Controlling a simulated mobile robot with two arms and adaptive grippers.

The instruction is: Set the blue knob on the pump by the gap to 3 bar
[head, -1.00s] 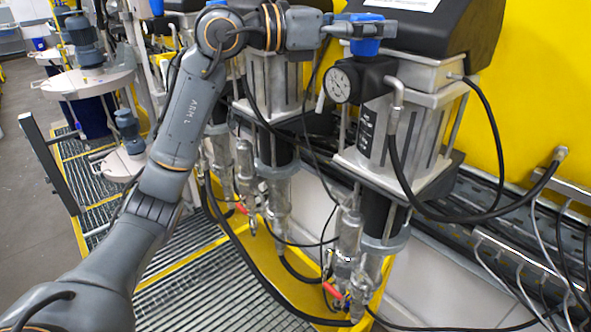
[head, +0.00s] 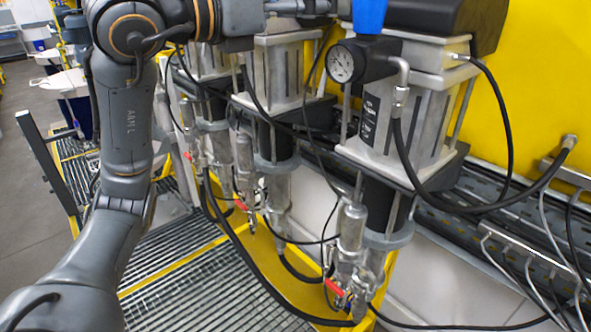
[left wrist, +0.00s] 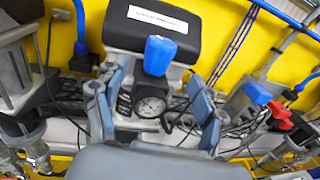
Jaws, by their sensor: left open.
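The blue knob (head: 369,15) sits above the round dial gauge (head: 341,63) on the front of the nearest pump (head: 405,120); the top edge cuts it off in the head view. In the left wrist view the blue knob (left wrist: 160,55) stands upright, with the gauge (left wrist: 151,105) just below it. My left gripper (left wrist: 158,88) is open, one finger on each side of the knob and gauge in that view, with nothing gripped. In the head view only part of it shows at the top edge, left of the knob. The gauge reading is too small to tell. My right gripper is out of view.
A second pump (head: 275,75) stands left of the nearest one. Black hoses (head: 400,150) loop from the nearest pump to the yellow wall. A red-handled valve (head: 334,287) is low down. In the left wrist view, another blue knob (left wrist: 257,92) and a red part (left wrist: 280,112) are at right.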

